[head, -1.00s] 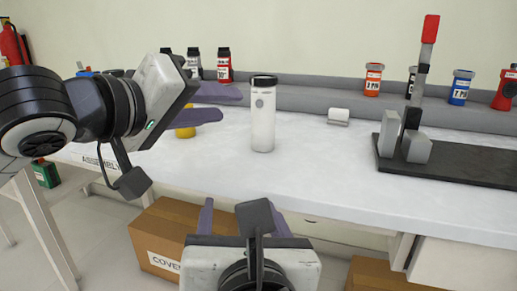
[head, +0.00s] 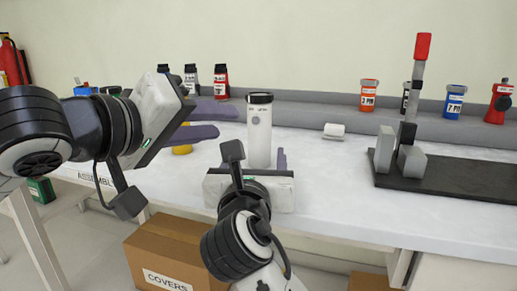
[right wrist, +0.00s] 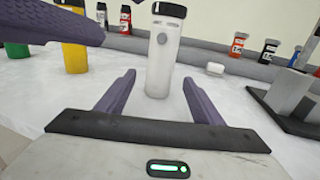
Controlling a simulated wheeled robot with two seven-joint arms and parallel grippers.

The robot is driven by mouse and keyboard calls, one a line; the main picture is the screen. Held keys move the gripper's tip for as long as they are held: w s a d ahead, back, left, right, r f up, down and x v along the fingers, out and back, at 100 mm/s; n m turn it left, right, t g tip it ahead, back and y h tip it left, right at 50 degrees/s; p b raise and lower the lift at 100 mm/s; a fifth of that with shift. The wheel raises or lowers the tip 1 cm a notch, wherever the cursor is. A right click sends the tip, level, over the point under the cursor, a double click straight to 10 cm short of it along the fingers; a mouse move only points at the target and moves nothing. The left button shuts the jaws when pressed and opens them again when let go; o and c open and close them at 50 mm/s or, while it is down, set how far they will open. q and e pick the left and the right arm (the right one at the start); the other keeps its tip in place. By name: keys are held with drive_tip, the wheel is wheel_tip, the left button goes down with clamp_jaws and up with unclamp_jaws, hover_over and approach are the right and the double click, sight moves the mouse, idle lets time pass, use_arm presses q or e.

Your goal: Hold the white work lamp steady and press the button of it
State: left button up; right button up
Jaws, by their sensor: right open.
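The white work lamp (head: 259,140) is an upright white cylinder with a black cap, standing on the bench. A round grey button (head: 256,121) shows on its upper side; the lamp is also in the right wrist view (right wrist: 160,65). My right gripper (right wrist: 160,82) is open, low in front of the lamp, with its purple fingers pointing at it and the lamp between their lines. They appear short of the lamp. My left gripper (head: 208,121) is open and empty, left of the lamp, its two fingers apart and pointing right. Part of the lamp's base is hidden in the head view.
A yellow object (head: 182,149) is partly hidden under my left fingers. A white small block (head: 334,130) lies right of the lamp. A dark-based press (head: 450,177) stands further right. Several bottles line the back ledge. The bench around the lamp is clear.

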sight(259, 149)
drive_tip(key=w, duration=0.7)
drive_tip(key=shift+d, duration=0.25)
drive_tip(key=shift+s, duration=0.1)
drive_tip(key=c, duration=1.3)
use_arm(q)
clamp_jaws()
use_arm(e)
drive_tip(key=shift+c, duration=0.3)
